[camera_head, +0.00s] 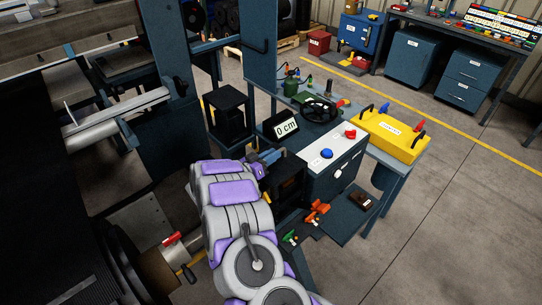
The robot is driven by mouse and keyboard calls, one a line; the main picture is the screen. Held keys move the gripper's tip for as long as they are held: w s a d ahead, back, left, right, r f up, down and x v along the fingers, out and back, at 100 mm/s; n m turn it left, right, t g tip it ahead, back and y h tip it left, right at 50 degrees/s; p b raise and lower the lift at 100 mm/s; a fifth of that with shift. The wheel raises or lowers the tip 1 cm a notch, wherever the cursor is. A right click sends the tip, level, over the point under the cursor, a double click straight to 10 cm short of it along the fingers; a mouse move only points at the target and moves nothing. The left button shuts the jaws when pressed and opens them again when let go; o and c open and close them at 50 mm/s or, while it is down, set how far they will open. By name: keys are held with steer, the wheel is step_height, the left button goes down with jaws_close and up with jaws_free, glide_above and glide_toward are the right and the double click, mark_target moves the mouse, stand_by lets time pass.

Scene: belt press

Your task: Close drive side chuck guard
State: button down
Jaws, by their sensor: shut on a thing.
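My gripper (268,157) is at the end of my grey and purple arm, in the middle of the view. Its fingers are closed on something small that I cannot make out. It is beside a dark box-like part (287,186) and just left of the grey control box. A shaft end with a red handle (172,238) shows at the lower left, next to a round dark and brown chuck-like part (160,270). I cannot tell for sure which part is the drive side chuck guard; my arm hides some of this area.
A control box (336,158) with red and blue buttons stands right of my gripper, below a "0 cm" display (286,129). A yellow case (391,135) sits on the bench behind. A low shelf (340,218) holds small orange and green tools. The floor at the right is clear.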

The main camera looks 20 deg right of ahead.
steer(key=c, duration=1.1)
jaws_free()
steer(key=shift+w+f, duration=0.1)
steer(key=shift+a, duration=0.15)
steer(key=p+v, duration=0.1)
steer(key=v, duration=1.6)
steer(key=shift+a+f+p, duration=0.1)
steer(key=shift+a+p, duration=0.1)
steer(key=shift+p, duration=0.15)
steer(key=shift+c, duration=0.6)
